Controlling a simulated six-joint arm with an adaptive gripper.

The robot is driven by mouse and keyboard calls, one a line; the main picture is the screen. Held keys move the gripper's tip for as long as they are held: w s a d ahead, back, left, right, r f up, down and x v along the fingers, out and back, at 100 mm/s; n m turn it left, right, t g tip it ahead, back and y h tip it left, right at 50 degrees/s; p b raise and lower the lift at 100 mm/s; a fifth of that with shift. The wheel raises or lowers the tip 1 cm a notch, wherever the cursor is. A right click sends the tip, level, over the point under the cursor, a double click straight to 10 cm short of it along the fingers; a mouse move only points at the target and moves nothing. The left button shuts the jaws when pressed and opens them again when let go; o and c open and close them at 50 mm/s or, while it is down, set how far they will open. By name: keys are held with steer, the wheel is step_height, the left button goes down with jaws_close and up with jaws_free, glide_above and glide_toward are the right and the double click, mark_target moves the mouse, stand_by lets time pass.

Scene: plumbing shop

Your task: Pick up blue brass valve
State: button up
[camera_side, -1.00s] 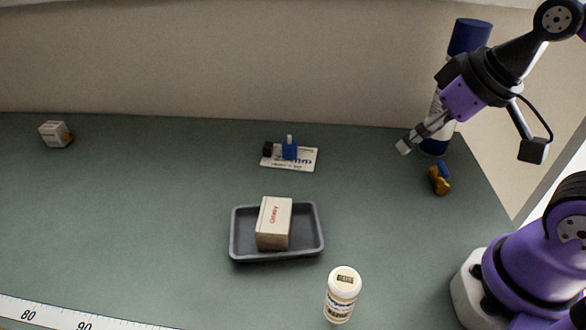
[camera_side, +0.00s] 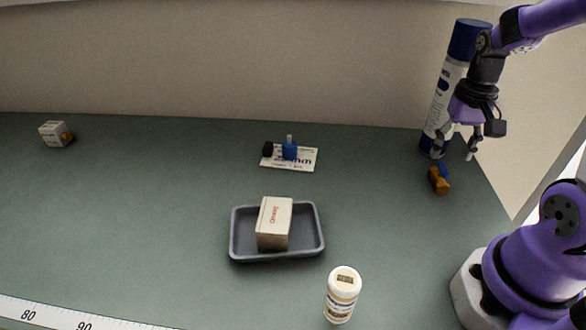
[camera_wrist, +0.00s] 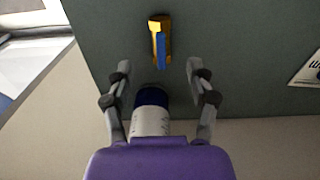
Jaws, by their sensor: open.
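The blue brass valve (camera_side: 439,180) lies on the green bench at the right, with a brass body and a blue handle. In the wrist view the valve (camera_wrist: 160,42) is at the top middle, ahead of the fingertips and roughly centred between them. My gripper (camera_side: 457,151) is open and empty, pointing down above the bench close to the valve. In the wrist view its two fingers (camera_wrist: 160,69) are spread wide and do not touch the valve.
A tall blue-capped can (camera_side: 441,100) stands right behind my gripper. A grey tray (camera_side: 237,236) holds a cardboard box (camera_side: 274,222). A white bottle (camera_side: 341,295) stands in front. A card (camera_side: 305,160) with small blue and black items lies behind; a small white box (camera_side: 54,134) is far left.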

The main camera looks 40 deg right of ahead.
mark_target(444, 166)
steer(key=f, duration=0.6)
steer(key=shift+w+d, duration=0.15)
steer(key=shift+w, duration=0.05)
jaws_close()
